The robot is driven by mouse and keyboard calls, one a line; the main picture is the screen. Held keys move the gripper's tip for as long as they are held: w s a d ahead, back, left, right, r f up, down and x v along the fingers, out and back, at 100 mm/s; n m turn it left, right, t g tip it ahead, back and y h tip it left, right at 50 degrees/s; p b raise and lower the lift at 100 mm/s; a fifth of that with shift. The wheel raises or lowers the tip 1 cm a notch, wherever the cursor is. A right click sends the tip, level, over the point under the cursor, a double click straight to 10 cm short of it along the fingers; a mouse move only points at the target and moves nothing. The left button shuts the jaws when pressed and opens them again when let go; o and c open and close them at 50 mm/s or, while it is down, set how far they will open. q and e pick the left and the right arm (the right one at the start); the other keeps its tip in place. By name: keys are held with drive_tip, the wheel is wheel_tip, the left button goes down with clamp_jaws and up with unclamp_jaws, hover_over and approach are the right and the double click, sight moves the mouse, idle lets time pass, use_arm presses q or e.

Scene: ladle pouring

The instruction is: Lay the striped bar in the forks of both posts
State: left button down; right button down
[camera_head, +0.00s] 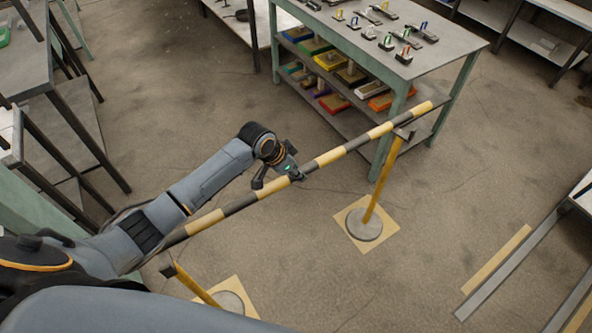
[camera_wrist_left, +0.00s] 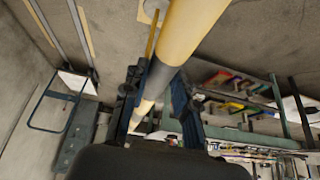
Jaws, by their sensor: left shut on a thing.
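The long striped bar (camera_head: 329,157), yellow and dark grey, runs from lower left to upper right in the head view. My left gripper (camera_head: 282,179) is shut on it near its middle. In the left wrist view the bar (camera_wrist_left: 185,32) passes between the two fingers of the left gripper (camera_wrist_left: 158,92). The far yellow post (camera_head: 383,184) stands on a round grey base, its fork close to the bar's right part; I cannot tell if they touch. The near yellow post (camera_head: 196,287) has its fork below the bar's left part, which my arm partly hides. My right gripper is not in view.
A workbench (camera_head: 440,55) with small parts on top and coloured trays on its shelf stands behind the bar's right end. Tables (camera_head: 35,70) stand at the left. Grey and yellow strips (camera_head: 495,265) lie on the floor at right.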

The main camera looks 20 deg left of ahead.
use_arm(q)
wheel_tip(320, 180, down, 6)
drive_tip(key=b, duration=0.3)
drive_tip(key=shift+f, duration=0.15)
idle(0.4)
drive_tip(key=c, duration=1)
unclamp_jaws()
drive_tip(key=shift+f, duration=0.1)
drive_tip(key=shift+s, duration=0.1)
drive_tip(key=v, duration=1.2)
